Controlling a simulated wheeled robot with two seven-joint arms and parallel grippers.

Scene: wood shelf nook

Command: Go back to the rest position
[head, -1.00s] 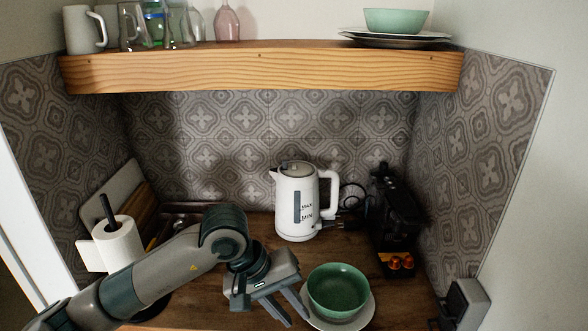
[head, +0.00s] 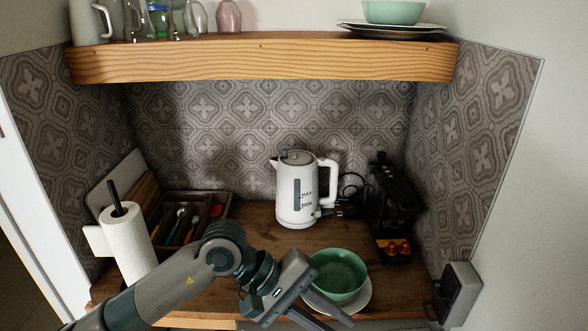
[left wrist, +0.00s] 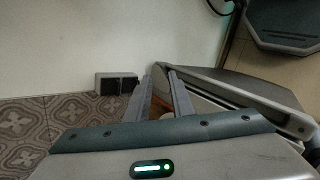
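My left arm comes in from the left in the head view. My left gripper (head: 336,322) is at the bottom edge of that view, in front of the green bowl on the counter. Its two fingers are apart with nothing between them. In the left wrist view the fingers (left wrist: 160,78) also show a gap between them, with a pale wall and a tiled strip beyond. My right gripper is in neither view.
The green bowl (head: 340,272) sits on a white plate (head: 361,299) on the wooden counter. Behind are a white kettle (head: 296,192), a black coffee machine (head: 392,212), a cutlery tray (head: 218,199) and a paper roll (head: 127,243). A wooden shelf (head: 260,61) with dishes hangs above.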

